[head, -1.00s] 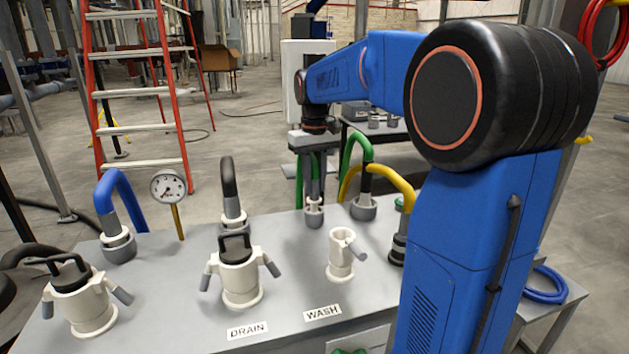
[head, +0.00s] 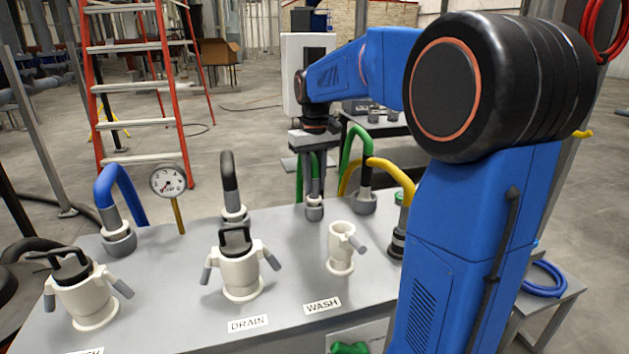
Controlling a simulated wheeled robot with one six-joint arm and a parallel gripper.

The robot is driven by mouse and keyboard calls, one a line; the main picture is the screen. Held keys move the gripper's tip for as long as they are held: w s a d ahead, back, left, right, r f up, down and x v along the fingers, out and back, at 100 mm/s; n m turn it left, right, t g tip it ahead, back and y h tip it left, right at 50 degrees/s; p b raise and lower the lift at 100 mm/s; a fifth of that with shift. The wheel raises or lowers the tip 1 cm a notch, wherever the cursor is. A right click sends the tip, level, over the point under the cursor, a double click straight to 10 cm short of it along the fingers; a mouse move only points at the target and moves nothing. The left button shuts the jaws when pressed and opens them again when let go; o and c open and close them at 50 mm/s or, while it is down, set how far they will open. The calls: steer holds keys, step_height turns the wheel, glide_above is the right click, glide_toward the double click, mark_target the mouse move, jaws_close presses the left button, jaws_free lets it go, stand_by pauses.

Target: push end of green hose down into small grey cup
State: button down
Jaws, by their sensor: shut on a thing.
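My gripper (head: 313,188) points down at the back of the grey bench and is shut on the green hose (head: 299,178), whose green parts show beside and behind the fingers. The small grey cup (head: 314,211) stands on the bench directly under the fingers. A pale grey piece sits at the cup's mouth, between cup and fingers. The hose end is mostly hidden by the fingers, so I cannot tell how deep it sits in the cup.
Right of my gripper, another green hose arch (head: 353,146) ends in a wider grey cup (head: 363,204), near a yellow hose (head: 398,174). A white fitting (head: 340,250) stands in front, above the WASH label (head: 322,306).

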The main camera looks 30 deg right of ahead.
steer(key=c, duration=1.4)
jaws_free()
step_height(320, 180, up, 17)
steer(key=shift+r, duration=0.15)
